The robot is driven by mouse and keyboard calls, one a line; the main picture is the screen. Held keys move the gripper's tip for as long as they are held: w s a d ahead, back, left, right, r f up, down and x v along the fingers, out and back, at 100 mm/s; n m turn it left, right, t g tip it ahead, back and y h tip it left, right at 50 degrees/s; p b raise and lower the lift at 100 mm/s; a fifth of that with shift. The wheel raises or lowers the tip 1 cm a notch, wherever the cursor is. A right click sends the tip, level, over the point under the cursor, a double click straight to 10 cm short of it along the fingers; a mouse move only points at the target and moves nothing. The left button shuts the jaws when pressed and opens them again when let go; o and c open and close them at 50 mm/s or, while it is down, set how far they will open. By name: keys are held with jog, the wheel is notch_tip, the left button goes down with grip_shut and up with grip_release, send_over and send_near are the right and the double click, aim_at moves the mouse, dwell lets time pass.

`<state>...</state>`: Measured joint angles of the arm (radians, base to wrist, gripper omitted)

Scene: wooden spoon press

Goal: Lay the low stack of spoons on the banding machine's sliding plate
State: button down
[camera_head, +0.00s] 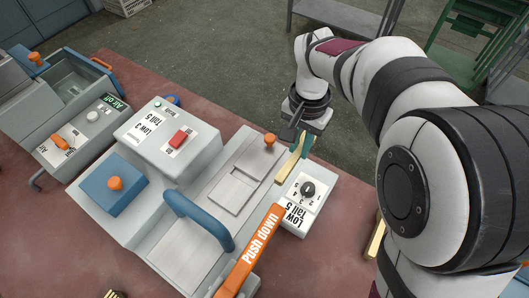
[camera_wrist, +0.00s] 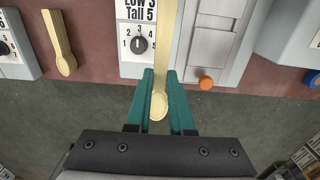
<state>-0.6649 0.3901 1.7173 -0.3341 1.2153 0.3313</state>
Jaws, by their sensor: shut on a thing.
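My gripper (camera_head: 301,143) has teal fingers, which also show in the wrist view (camera_wrist: 160,98). How many spoons are in the stack is unclear. The banding machine (camera_head: 165,262) is grey, with a blue handle arch and an orange "Push down" lever (camera_head: 252,250). Its sliding plate (camera_head: 233,193), with an orange knob (camera_head: 269,140), lies just left of the held spoons and looks bare.
The dial box (camera_head: 305,205), marked "Low 3, Tall 5", stands right of the spoons. More wooden spoons (camera_wrist: 60,45) lie on the red-brown table at the left in the wrist view. A grey box with a red switch (camera_head: 170,142) and a blue block (camera_head: 112,188) stand left.

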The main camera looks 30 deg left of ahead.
send_over(248, 171)
jog(key=f, duration=0.6)
jog(key=shift+w+d+f, duration=0.15)
jog(key=shift+d+f, duration=0.05)
jog(key=shift+d, duration=0.2)
jog(key=f, duration=0.3)
jog(key=shift+a+f, duration=0.4)
jog(key=shift+f, duration=0.35)
jog(key=c, duration=0.8)
grip_release()
jog(key=shift+f, duration=0.1)
